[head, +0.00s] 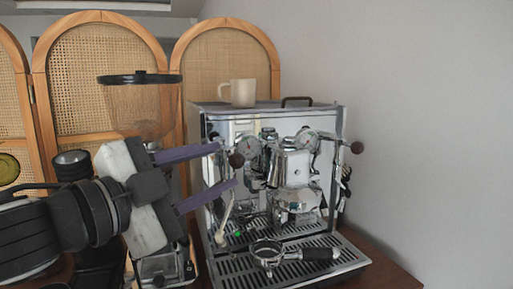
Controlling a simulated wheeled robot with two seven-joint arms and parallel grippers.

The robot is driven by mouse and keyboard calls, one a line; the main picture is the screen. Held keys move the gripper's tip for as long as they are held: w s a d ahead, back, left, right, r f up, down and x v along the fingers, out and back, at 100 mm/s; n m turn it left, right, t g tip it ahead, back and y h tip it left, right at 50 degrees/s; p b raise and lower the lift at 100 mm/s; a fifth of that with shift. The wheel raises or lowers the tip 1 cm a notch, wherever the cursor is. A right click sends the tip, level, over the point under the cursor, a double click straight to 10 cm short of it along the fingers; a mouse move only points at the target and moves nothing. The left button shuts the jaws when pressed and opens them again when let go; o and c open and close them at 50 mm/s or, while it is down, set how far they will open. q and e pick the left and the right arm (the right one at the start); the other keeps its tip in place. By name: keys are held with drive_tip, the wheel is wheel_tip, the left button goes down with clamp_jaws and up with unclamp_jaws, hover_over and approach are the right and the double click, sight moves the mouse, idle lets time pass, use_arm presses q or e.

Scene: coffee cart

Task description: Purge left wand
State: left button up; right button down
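The chrome espresso machine (220,128) stands on the counter at the right. Its left steam control has a dark round knob (236,160) on the front left. The left wand (225,225) hangs below it, pale along its lower part, over the left side of the drip tray (222,270). My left gripper (227,166) reaches in from the left with two purple fingers spread apart, one above the other. Its tips are close to the left knob, which appears between them; I cannot tell whether they touch it. The gripper holds nothing that I can see. My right gripper is out of view.
A portafilter (267,249) with a black handle rests on the drip tray. A beige mug (243,93) stands on top of the machine. A grinder with a clear hopper (130,105) is behind my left gripper. A second dark knob (357,147) is at the right.

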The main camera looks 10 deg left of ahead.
use_arm(q)
drive_tip(key=w+d+p, duration=0.1)
drive_tip(key=p, duration=0.4)
drive_tip(key=shift+w+r, duration=0.2)
drive_tip(key=shift+r, duration=0.2)
drive_tip(key=x, duration=0.7)
drive_tip(key=shift+w+f+p, duration=0.35)
drive_tip(key=shift+p, duration=0.05)
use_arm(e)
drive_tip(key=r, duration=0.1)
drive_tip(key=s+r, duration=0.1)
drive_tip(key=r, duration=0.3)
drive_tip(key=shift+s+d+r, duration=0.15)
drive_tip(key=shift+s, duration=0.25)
use_arm(q)
drive_tip(key=shift+d, duration=0.1)
drive_tip(key=shift+c, duration=0.2)
